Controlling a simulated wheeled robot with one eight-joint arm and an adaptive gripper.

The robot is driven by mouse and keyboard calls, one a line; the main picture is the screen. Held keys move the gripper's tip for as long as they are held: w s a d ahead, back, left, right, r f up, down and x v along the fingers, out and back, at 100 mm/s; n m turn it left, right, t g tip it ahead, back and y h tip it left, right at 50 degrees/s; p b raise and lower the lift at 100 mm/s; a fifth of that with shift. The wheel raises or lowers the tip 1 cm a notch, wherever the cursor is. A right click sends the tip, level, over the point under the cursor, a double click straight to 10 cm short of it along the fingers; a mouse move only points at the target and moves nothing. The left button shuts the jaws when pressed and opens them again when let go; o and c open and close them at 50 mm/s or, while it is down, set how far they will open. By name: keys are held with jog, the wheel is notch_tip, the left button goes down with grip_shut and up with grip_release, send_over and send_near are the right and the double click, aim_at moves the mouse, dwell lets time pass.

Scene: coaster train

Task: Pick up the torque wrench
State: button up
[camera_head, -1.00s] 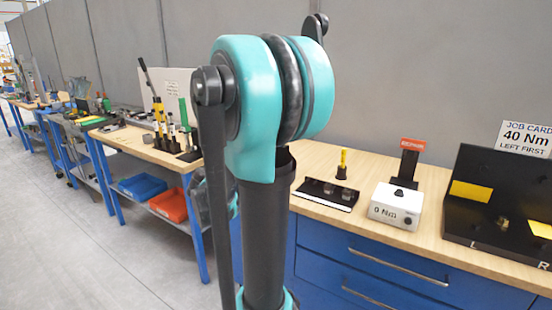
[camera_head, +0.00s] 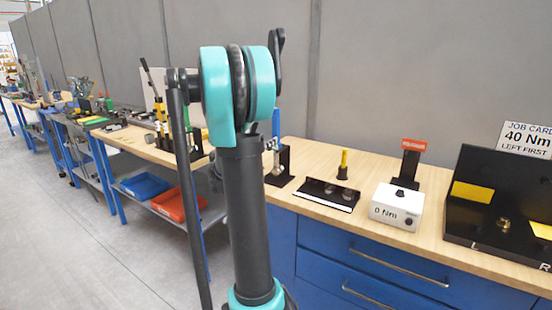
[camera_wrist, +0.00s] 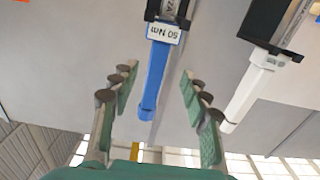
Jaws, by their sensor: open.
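In the wrist view a torque wrench with a blue handle (camera_wrist: 156,72) carries a label that reads 50 Nm upside down. Its upper end meets a black holder (camera_wrist: 166,10). My gripper (camera_wrist: 158,84) is open, with one finger on each side of the blue handle in the picture; I see no contact. A second tool with a white handle (camera_wrist: 252,88) is to the right, outside the fingers. In the head view my arm hides the gripper, and a black stand (camera_head: 283,160) with a blue piece (camera_head: 276,122) shows just right of the arm.
At left, another bench holds tools, with blue (camera_head: 143,186) and red (camera_head: 178,205) bins below.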

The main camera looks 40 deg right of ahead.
aim_at(276, 136)
jog(key=shift+x, duration=3.55)
jog(key=shift+s, duration=0.15)
grip_shut()
